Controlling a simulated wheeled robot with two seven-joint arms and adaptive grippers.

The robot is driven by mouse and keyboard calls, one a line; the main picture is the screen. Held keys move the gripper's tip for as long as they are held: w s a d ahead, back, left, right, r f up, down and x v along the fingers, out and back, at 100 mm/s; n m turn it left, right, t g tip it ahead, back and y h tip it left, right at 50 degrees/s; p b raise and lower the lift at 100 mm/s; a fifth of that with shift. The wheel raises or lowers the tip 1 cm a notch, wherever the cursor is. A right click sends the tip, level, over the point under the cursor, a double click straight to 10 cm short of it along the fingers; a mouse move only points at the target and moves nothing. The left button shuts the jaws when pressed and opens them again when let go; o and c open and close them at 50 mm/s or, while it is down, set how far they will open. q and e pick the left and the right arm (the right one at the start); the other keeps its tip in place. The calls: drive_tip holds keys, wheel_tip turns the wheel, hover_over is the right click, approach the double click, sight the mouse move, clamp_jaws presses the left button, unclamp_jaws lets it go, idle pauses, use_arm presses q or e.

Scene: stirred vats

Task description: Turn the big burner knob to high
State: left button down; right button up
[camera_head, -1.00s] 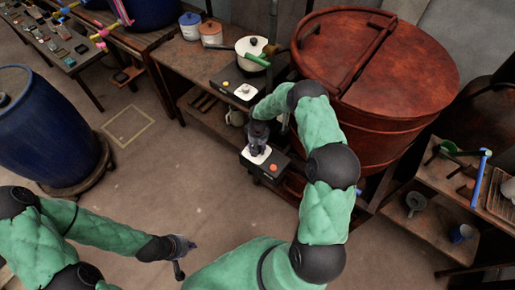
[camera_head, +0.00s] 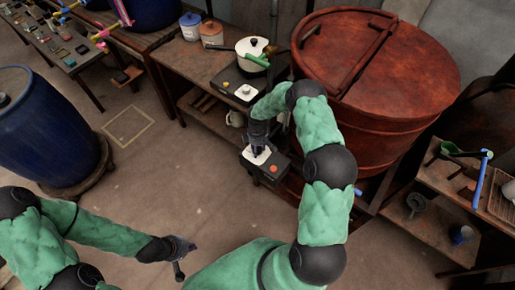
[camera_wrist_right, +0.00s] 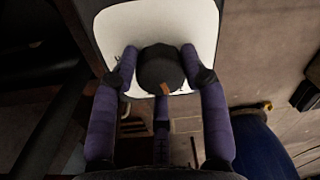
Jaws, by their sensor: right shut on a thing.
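The big burner knob (camera_wrist_right: 160,66) is dark and round with an orange-brown mark on its near edge. It stands on a white plate (camera_wrist_right: 104,20), which shows on a dark box (camera_head: 267,176) in the head view. My right gripper (camera_wrist_right: 160,80) has its purple fingers around the knob, shut on it. In the head view my right gripper (camera_head: 257,147) hangs over the white plate and hides the knob. My left gripper (camera_head: 180,258) is empty over bare floor, its fingers apart.
A large reddish-brown vat (camera_head: 390,110) stands right beside my right arm. A blue barrel (camera_head: 45,130) stands left. The floor between is clear.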

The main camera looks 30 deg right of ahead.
drive_tip(key=shift+w+a+r+n, duration=0.1)
drive_tip(key=shift+w+n, duration=0.05)
drive_tip(key=shift+n, duration=0.65)
drive_tip(key=shift+w+a+r+n, duration=0.1)
drive_tip(key=shift+w+n, duration=0.05)
drive_tip(key=shift+n, duration=0.65)
drive_tip(key=shift+s+f, duration=0.1)
drive_tip(key=o, duration=1.1)
drive_tip(key=shift+a, duration=0.15)
drive_tip(key=shift+o, duration=0.2)
drive_tip(key=shift+s, duration=0.1)
drive_tip(key=shift+d+r, duration=0.2)
drive_tip(key=shift+r, duration=0.3)
wheel_tip(320, 180, up, 11)
drive_tip(key=shift+w, duration=0.2)
